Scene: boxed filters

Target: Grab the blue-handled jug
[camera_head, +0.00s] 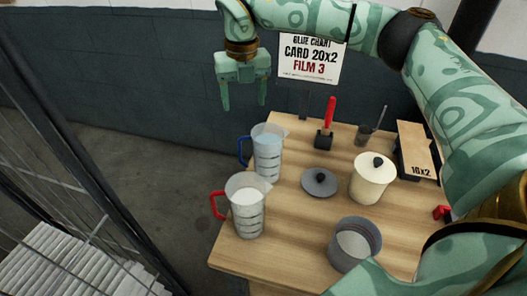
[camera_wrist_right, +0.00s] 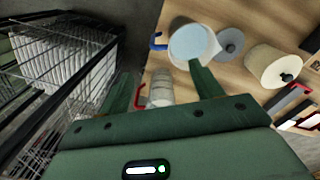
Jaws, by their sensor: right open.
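The blue-handled jug (camera_head: 267,155) stands upright at the table's far left edge, its blue handle facing left, with pale blue contents. In the right wrist view the blue-handled jug (camera_wrist_right: 190,42) lies beyond the fingertips, nearer the right finger. My right gripper (camera_head: 244,105) is open and empty, fingers pointing down, above and slightly left of the jug, apart from it. Its two fingers (camera_wrist_right: 162,72) also show in the wrist view. My left gripper is not in view.
A red-handled jug (camera_head: 246,212) stands just in front of the blue-handled one. A grey lid (camera_head: 319,184), cream pot (camera_head: 371,180), grey container (camera_head: 355,246) and red-handled tool (camera_head: 327,122) share the wooden table (camera_head: 295,245). A wire cage (camera_head: 75,190) stands left, a sign (camera_head: 311,58) behind.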

